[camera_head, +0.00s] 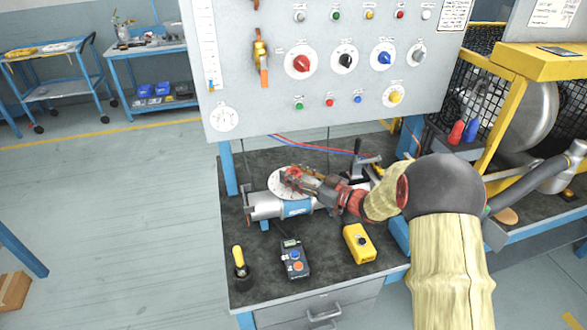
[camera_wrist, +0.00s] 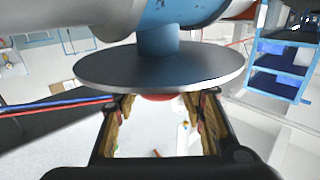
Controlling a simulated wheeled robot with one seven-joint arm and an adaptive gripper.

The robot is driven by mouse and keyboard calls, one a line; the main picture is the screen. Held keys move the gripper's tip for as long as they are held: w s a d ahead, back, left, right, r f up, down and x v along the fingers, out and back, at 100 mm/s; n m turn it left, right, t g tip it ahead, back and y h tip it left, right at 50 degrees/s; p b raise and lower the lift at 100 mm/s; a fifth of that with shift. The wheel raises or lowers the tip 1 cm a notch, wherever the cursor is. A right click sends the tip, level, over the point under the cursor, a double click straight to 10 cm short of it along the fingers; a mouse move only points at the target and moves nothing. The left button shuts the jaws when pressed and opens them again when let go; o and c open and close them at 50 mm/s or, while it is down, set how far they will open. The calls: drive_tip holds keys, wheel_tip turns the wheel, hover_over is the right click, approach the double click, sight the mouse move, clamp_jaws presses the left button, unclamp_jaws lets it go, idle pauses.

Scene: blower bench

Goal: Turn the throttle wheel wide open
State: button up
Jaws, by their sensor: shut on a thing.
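The red throttle wheel is mostly hidden by my gripper (camera_head: 301,180) in the head view. In the wrist view the disc (camera_wrist: 160,70) shows edge-on on a blue stem, with a sliver of the red throttle wheel (camera_wrist: 158,97) against its face. My gripper (camera_wrist: 163,108) has one finger on each side of that red wheel and is shut on it. How far the wheel is turned cannot be told.
A control panel (camera_head: 345,100) with knobs and lamps stands behind the bench. A black handheld box (camera_head: 294,260), a yellow button box (camera_head: 359,243) and a yellow-handled tool (camera_head: 240,262) stand at the front. A yellow-framed cage (camera_head: 490,90) is at the right.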

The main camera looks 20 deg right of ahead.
drive_tip(key=n+g+y+p, duration=0.1)
drive_tip(key=n+g+y, duration=0.1)
drive_tip(key=g, duration=0.1)
drive_tip(key=n+g+y+p, duration=0.2)
drive_tip(key=n+g, duration=0.1)
drive_tip(key=shift+w+r+y+p, duration=0.1)
drive_tip(key=shift+y+p, duration=0.2)
drive_tip(key=shift+n+g, duration=0.4)
drive_tip(key=shift+g, duration=0.1)
drive_tip(key=o, duration=1.2)
drive_tip(key=v, duration=1.2)
drive_tip(key=shift+f, duration=0.2)
drive_tip(key=shift+w, duration=0.1)
